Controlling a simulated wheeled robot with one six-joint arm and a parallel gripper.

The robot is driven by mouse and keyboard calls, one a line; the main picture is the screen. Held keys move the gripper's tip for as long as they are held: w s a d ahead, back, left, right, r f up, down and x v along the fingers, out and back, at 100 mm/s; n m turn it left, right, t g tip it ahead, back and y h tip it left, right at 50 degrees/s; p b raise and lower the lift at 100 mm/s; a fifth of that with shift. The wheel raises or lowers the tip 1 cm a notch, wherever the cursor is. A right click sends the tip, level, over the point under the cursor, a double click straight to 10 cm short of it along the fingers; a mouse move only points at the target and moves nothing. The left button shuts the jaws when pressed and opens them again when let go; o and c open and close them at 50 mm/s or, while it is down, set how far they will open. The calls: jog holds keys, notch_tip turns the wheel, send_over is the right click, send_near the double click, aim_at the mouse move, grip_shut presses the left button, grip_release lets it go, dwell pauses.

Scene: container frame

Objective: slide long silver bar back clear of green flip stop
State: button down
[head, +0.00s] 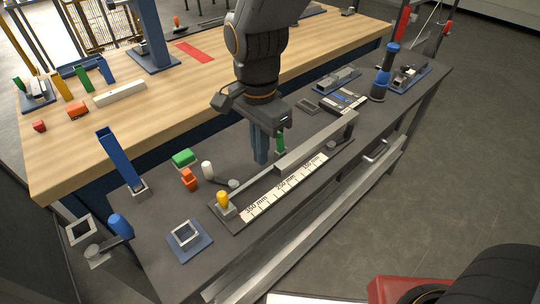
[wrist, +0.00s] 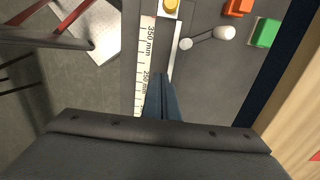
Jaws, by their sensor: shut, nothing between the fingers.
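A long silver bar (head: 316,143) lies along the measuring fixture on the dark bench, behind the white mm scale (head: 285,187). A thinner silver strip (head: 254,179) continues to its left, toward a yellow knob (head: 223,199). A green upright piece (head: 281,142), apparently the flip stop, stands just behind the bar and is partly hidden by my gripper. My gripper (head: 261,160) points down behind the bar, its blue fingers shut and empty. In the wrist view the closed fingers (wrist: 162,85) overlap the strip (wrist: 175,50); contact cannot be told.
Green (head: 184,158) and orange (head: 189,179) blocks and a white cylinder (head: 208,170) stand left of my gripper. A tall blue post (head: 117,157) is farther left. A dark blue bottle-like object (head: 384,73) stands at the right. The wooden table (head: 150,120) lies behind.

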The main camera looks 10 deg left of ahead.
aim_at(274, 178)
notch_tip(274, 178, down, 8)
jog(key=shift+d+f+p, duration=0.15)
jog(key=shift+f+p, duration=0.1)
jog(key=shift+p, duration=0.4)
jog(key=shift+w+d+f+p, duration=0.25)
jog(key=shift+w+d+p, duration=0.4)
jog(key=shift+w+d, duration=0.6)
jog(key=shift+w, duration=0.3)
